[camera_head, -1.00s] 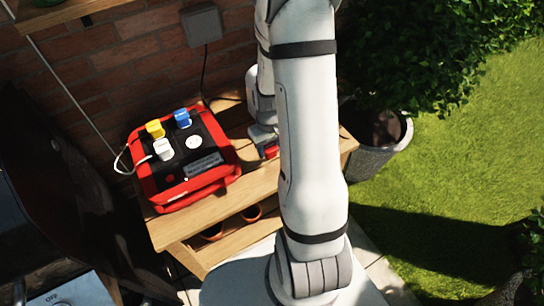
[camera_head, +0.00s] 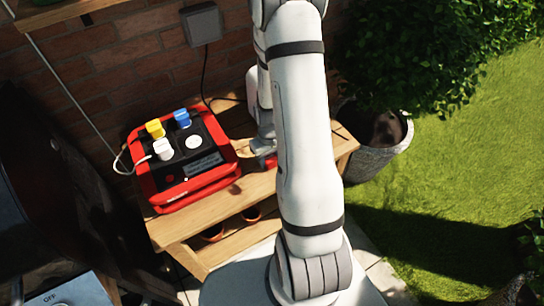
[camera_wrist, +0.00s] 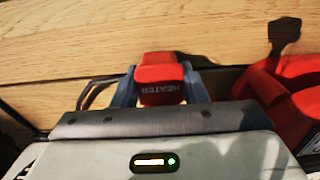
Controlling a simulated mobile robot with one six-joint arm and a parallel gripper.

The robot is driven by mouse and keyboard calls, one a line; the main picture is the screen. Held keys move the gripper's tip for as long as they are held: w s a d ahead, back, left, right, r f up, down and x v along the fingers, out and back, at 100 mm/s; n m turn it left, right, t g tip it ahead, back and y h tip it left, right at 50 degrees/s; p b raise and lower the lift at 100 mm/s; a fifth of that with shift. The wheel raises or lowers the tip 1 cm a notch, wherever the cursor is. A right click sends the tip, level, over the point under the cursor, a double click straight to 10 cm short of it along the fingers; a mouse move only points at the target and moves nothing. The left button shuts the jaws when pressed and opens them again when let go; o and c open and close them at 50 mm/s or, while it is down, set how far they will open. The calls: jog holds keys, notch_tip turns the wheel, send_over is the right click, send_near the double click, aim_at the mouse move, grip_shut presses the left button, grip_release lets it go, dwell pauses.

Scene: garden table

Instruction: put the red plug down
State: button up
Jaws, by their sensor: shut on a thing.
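The red plug (camera_wrist: 160,78), with "HEATER" printed on it, is between the two blue-grey fingers of my gripper (camera_wrist: 160,90) in the wrist view. The gripper is shut on it. The wooden table top is below the plug; I cannot tell whether the two touch. In the head view, a small red part of the plug (camera_head: 266,162) shows by the arm, over the table to the right of the red-and-black power box (camera_head: 210,183). My arm hides much of the gripper there.
The power box carries a yellow plug (camera_head: 155,128), a blue plug (camera_head: 182,118) and a white plug (camera_head: 163,149) with a cable. The wooden table (camera_head: 165,234) has bare room in front of the box. A planter (camera_head: 372,158) stands beyond its right end.

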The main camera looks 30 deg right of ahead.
aim_at(270, 157)
jog(key=shift+f, duration=0.2)
jog(key=o, duration=1.3)
jog(key=shift+r, duration=0.1)
notch_tip(270, 157, up, 13)
jog(key=s+a+r+t, duration=0.1)
jog(key=s+a+r, duration=0.2)
jog(key=s+r, duration=0.1)
jog(key=s+a+r+t, duration=0.1)
jog(key=s+a+r, duration=0.3)
jog(key=r, duration=0.3)
jog(key=s+a+r, duration=0.4)
jog(key=r, duration=0.2)
jog(key=shift+s+a+t+p, duration=0.2)
jog(key=shift+s+t+p, duration=0.1)
jog(key=shift+t, duration=0.1)
